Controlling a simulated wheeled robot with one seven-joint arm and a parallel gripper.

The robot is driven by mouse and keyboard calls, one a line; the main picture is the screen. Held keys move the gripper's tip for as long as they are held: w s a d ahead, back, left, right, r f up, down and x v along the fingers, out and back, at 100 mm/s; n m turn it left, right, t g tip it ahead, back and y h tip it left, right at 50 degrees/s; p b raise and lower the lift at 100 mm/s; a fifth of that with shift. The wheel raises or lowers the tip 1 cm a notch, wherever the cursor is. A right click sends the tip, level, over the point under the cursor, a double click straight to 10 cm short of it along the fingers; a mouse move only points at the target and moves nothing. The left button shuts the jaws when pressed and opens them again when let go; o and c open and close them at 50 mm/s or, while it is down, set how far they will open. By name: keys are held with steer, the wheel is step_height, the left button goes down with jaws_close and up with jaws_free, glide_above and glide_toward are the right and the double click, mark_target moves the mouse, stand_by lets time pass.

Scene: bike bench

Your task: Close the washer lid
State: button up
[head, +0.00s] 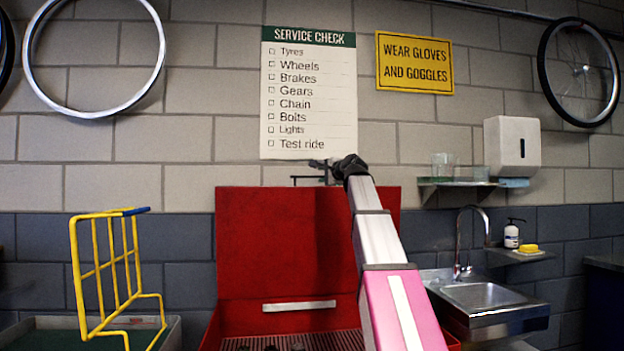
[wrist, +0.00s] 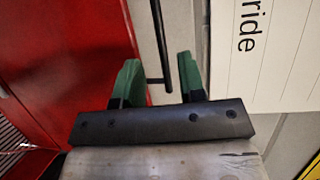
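The washer's red lid (head: 285,240) stands upright and open behind the red tub (head: 210,330) in the head view. A thin dark bar (head: 307,178) sticks up at the lid's top edge. My gripper (head: 322,165) is at the right end of this bar, just above the lid. In the wrist view, the green fingers of my gripper (wrist: 158,82) are apart. The end of the black bar (wrist: 157,40) shows in the gap between them, touching neither finger visibly. The red lid (wrist: 60,50) fills the left of that view.
A yellow wire rack (head: 105,275) stands left of the washer. A sink (head: 485,297) with a tap is at the right. The wall with the service check sign (head: 310,95) is close behind the lid. A shelf (head: 455,183) holds glasses.

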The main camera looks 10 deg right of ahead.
mark_target(313, 177)
steer(key=x, duration=0.8)
steer(key=shift+w, duration=0.1)
jaws_close()
